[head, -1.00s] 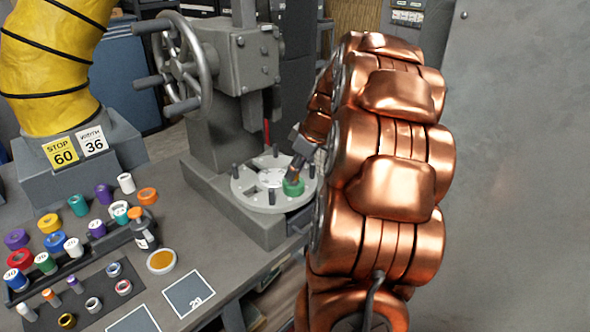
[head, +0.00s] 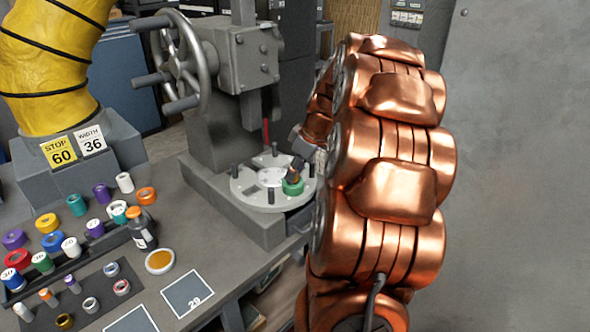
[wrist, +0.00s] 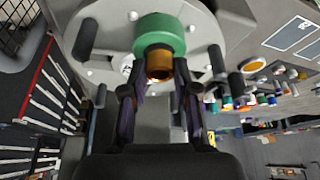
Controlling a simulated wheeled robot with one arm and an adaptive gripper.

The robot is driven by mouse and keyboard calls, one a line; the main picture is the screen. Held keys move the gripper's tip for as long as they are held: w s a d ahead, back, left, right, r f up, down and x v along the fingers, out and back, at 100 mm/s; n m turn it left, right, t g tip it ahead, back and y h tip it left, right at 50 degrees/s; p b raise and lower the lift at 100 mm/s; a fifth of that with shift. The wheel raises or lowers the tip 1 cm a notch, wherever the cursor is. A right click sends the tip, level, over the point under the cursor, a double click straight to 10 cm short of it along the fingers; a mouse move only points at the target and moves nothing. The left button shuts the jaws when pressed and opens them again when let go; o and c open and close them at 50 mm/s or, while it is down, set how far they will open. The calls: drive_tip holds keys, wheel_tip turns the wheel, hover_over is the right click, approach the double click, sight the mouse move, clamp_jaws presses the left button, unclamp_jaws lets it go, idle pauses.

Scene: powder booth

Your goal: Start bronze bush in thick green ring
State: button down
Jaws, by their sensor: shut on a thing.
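The thick green ring (head: 292,188) sits on the round grey plate (head: 247,196) of the press, near the plate's right side. In the wrist view, the green ring (wrist: 160,32) is at the top centre. The bronze bush (wrist: 159,66) is between the fingers of my gripper (wrist: 159,88), which is shut on it. The bush's far end meets the ring's near face in that view; I cannot tell whether it has entered the bore. In the head view my gripper (head: 298,172) is small and partly hidden by my arm, just above the ring.
Dark upright pegs (wrist: 85,40) stand around the ring on the plate. The press column (head: 225,130) and handwheel (head: 180,65) rise behind it. Many coloured rings and a bottle (head: 142,230) crowd the bench at left. A small dish (head: 160,261) stands in front.

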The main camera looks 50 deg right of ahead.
drive_tip(key=shift+f+b, duration=0.45)
drive_tip(key=shift+f, duration=0.05)
drive_tip(key=c, duration=0.8)
unclamp_jaws()
drive_tip(key=shift+r, duration=0.1)
drive_tip(key=v, duration=1.1)
drive_tip(key=shift+s+d+r, duration=0.1)
drive_tip(key=shift+s+r, duration=0.15)
drive_tip(key=shift+r, duration=0.1)
drive_tip(key=s+a+f+g, duration=0.1)
drive_tip(key=a+f, duration=0.2)
drive_tip(key=a, duration=0.8)
drive_tip(key=a+f+g, duration=0.2)
drive_tip(key=a, duration=0.9)
drive_tip(key=s+a+f+m+g, duration=0.1)
drive_tip(key=s+a+f, duration=0.2)
drive_tip(key=s, duration=0.3)
drive_tip(key=s+a+f+m+g, duration=0.1)
drive_tip(key=s+a+f, duration=0.2)
drive_tip(key=s+a, duration=0.2)
drive_tip(key=s+a+f+m+g+h, duration=0.1)
drive_tip(key=s+a+f, duration=0.3)
drive_tip(key=s, duration=0.2)
drive_tip(key=shift+s+f, duration=0.1)
drive_tip(key=shift+s, duration=0.3)
